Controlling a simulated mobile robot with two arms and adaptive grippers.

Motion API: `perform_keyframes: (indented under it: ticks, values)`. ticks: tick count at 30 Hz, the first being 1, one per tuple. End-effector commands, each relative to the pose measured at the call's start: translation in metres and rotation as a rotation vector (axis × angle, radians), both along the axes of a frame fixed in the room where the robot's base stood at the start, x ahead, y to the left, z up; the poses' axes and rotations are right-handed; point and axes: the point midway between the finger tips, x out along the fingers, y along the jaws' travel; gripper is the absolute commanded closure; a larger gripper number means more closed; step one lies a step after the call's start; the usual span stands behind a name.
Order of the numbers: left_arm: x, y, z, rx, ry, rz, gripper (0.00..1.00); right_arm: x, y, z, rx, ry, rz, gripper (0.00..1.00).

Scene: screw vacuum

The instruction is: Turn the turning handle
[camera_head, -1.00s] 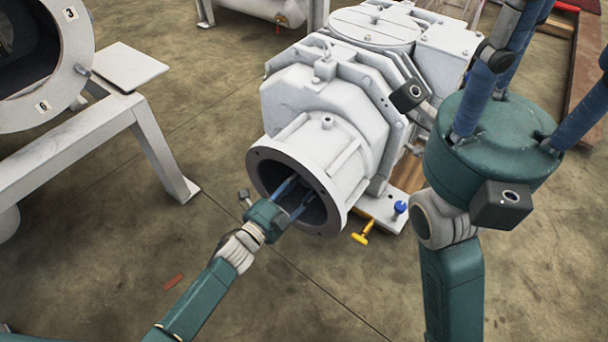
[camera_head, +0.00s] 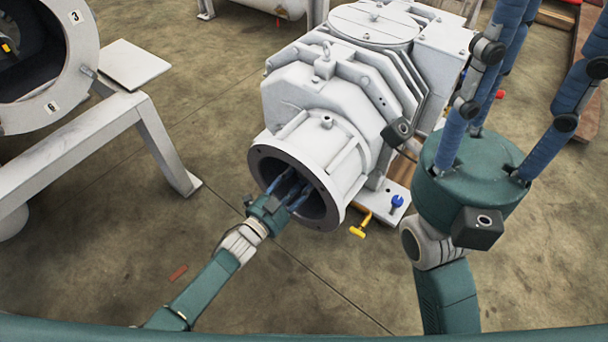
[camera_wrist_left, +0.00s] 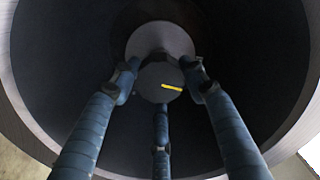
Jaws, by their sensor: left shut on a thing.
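The white screw vacuum machine (camera_head: 335,110) stands on the floor, its round flanged opening (camera_head: 262,165) facing my left arm. My left gripper (camera_head: 290,185) reaches into that opening. In the left wrist view, its three blue fingers close around the grey, round end of the turning handle (camera_wrist_left: 158,88), which bears a yellow mark (camera_wrist_left: 172,87). A lighter grey disc (camera_wrist_left: 158,40) shows behind it. The fingertips touch the handle's sides; their exact contact is dark. My right gripper (camera_head: 520,65) is at the right, its blue fingers spread and empty, with tips partly out of frame.
A yellow handle (camera_head: 358,230) and a blue knob (camera_head: 397,201) sit by the machine's base, between it and my right arm. A large grey round flange on a stand (camera_head: 100,140) is at the left. Open floor (camera_head: 290,285) lies in front.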

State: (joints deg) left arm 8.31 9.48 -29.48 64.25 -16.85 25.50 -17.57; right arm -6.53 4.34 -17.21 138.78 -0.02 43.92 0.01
Motion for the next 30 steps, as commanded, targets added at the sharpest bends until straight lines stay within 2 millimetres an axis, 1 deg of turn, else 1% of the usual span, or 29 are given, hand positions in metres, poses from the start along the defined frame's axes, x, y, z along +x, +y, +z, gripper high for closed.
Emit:
perform_keyframes:
  ticks: [1,12,13,14,15,16,25,28,30]
  values:
    - [-0.005,-0.006,-0.001,-0.006,0.001,-0.013,0.83,0.000,0.000,0.000,0.000,0.000,0.000,0.60]
    - [-0.005,-0.007,0.000,-0.008,0.001,-0.014,0.83,0.000,0.000,0.000,0.000,0.001,0.000,0.60]
    - [-0.005,-0.007,0.000,-0.008,0.001,-0.014,0.55,0.000,0.000,0.000,0.000,0.001,0.001,0.60]
    - [-0.005,-0.007,0.000,-0.009,0.000,-0.013,0.49,0.000,0.000,0.000,0.000,0.001,0.000,0.60]
    - [-0.005,-0.006,0.001,-0.008,0.000,-0.013,0.41,0.000,0.000,0.000,-0.001,0.002,0.000,0.60]
    - [-0.004,-0.006,0.001,-0.008,0.000,-0.012,0.38,0.000,0.000,0.000,-0.001,0.002,0.000,0.60]
    - [-0.003,-0.002,0.000,-0.005,0.001,-0.006,0.38,0.001,0.000,-0.001,-0.006,0.005,-0.001,0.60]
    - [-0.008,0.003,0.000,-0.004,0.002,-0.005,0.38,0.000,0.000,-0.001,-0.005,0.005,-0.001,0.60]
    - [-0.016,0.009,-0.001,-0.003,0.003,-0.005,0.38,0.000,0.000,-0.001,-0.004,0.004,0.000,0.60]
